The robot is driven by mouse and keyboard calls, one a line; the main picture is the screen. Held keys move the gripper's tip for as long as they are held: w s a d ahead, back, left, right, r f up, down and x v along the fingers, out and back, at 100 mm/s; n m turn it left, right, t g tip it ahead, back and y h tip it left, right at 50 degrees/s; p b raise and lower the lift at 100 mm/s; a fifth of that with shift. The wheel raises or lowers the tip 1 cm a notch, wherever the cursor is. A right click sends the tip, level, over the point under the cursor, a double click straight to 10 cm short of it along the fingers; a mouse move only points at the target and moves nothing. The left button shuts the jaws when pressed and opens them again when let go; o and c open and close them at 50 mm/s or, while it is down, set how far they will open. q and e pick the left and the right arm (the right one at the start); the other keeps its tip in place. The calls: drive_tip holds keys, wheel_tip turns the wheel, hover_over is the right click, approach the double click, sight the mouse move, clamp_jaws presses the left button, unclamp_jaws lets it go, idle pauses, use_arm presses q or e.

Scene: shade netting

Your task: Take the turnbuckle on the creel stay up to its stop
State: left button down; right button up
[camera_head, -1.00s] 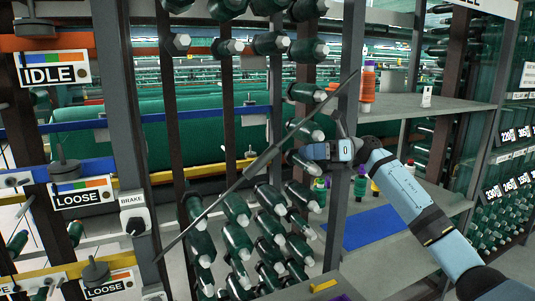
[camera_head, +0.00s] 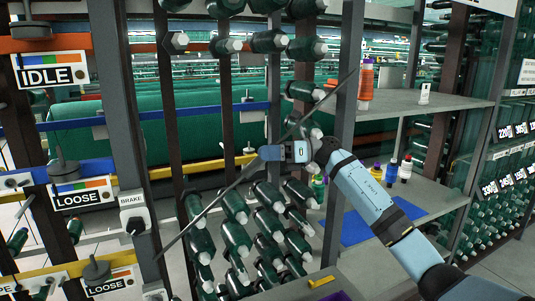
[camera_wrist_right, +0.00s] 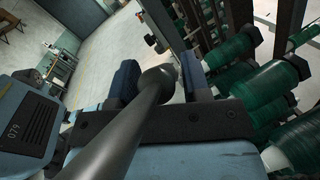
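The creel stay (camera_head: 222,193) is a thin dark rod slanting from upper right to lower left in front of the bobbins. I cannot make out the turnbuckle's ends or its stop clearly in the head view. In the right wrist view a grey bar (camera_wrist_right: 122,125) with a rounded knob at its far end runs close over the palm. My right gripper (camera_head: 264,153) is at the middle of the stay. In the wrist view its dark fingers (camera_wrist_right: 160,78) stand apart on either side of the knob, with a gap showing by the right finger. My left gripper is out of view.
Grey posts (camera_head: 343,140) and green bobbins (camera_head: 237,238) crowd around the stay. A brake box (camera_head: 134,215) is on the left post, near IDLE and LOOSE signs (camera_head: 80,195).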

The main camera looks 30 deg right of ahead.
drive_tip(key=c, duration=0.6)
drive_tip(key=b, duration=0.1)
drive_tip(key=n+b, duration=0.1)
drive_tip(key=b, duration=0.1)
drive_tip(key=shift+f+n+g, duration=0.3)
drive_tip(key=shift+g, duration=0.1)
drive_tip(key=shift+n+g+y+b, duration=0.55)
drive_tip(key=shift+n+b, duration=0.35)
drive_tip(key=shift+b, duration=0.3)
drive_tip(key=n+g+b, duration=0.2)
drive_tip(key=shift+r+n+b, duration=0.1)
drive_tip(key=shift+n+b, duration=0.25)
drive_tip(key=shift+n, duration=0.05)
drive_tip(key=shift+r+n+g+y+b, duration=0.1)
drive_tip(key=shift+n+g+y+b, duration=0.15)
drive_tip(key=shift+n+g+b, duration=0.55)
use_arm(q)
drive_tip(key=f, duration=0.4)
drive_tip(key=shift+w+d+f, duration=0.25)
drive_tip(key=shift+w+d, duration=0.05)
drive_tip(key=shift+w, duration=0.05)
use_arm(e)
drive_tip(key=shift+n, duration=0.4)
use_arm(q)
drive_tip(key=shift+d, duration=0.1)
use_arm(e)
drive_tip(key=shift+r, duration=0.1)
